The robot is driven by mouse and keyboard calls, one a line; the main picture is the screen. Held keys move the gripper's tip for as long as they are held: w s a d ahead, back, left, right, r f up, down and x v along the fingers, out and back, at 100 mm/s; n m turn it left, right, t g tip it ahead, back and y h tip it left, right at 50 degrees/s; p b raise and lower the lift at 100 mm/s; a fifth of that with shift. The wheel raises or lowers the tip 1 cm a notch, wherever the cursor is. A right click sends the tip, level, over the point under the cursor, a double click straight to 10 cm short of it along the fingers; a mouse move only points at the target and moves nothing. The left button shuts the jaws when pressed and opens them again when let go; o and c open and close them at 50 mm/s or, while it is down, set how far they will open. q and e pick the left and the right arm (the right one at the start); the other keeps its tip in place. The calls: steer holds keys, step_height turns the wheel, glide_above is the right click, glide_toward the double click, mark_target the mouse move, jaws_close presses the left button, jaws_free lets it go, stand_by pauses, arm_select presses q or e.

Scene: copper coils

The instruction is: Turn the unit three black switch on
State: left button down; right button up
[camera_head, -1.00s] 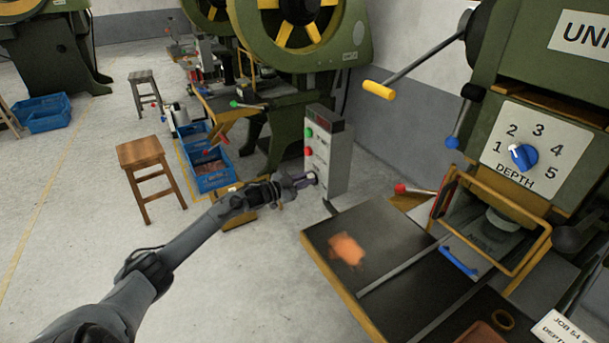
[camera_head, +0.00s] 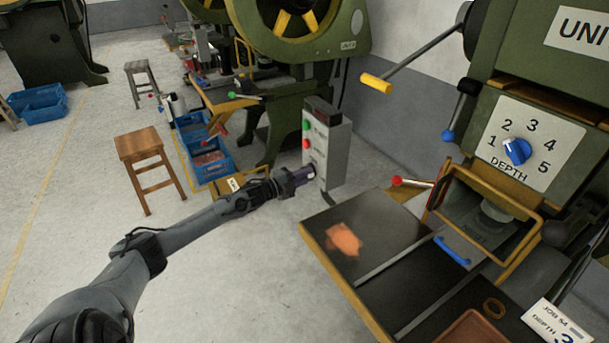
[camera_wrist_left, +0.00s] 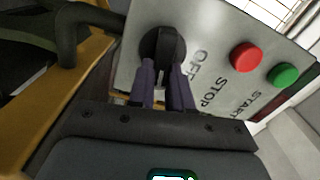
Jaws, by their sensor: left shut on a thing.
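The grey control box (camera_head: 327,150) stands in the middle of the head view, with a green button and a red button on its face. In the left wrist view its panel (camera_wrist_left: 215,60) shows the words OFF, STOP and START. The black switch (camera_wrist_left: 163,45) is a round knob with a raised grip, beside the word OFF. My left gripper (camera_head: 308,174) is at the lower part of the box. In the left wrist view its two fingers (camera_wrist_left: 168,80) are shut on the switch's grip. The switch is hidden behind the gripper in the head view. My right gripper is not in view.
The press table (camera_head: 385,225) with a copper-coloured patch (camera_head: 343,240) lies to the right of the box. A green press with a blue depth dial (camera_head: 516,151) stands at the right. A wooden stool (camera_head: 143,150) and blue crates (camera_head: 208,160) stand to the left.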

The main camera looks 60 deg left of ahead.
arm_select(q)
steer(key=shift+f+m, duration=0.15)
steer(key=shift+m, duration=0.85)
steer(key=c, duration=1)
jaws_free()
steer(key=shift+c, duration=0.2)
steer(key=s+p, duration=0.4)
steer(key=s, duration=0.6)
steer(key=shift+s+a+p, duration=0.2)
steer(key=shift+s+p, duration=0.2)
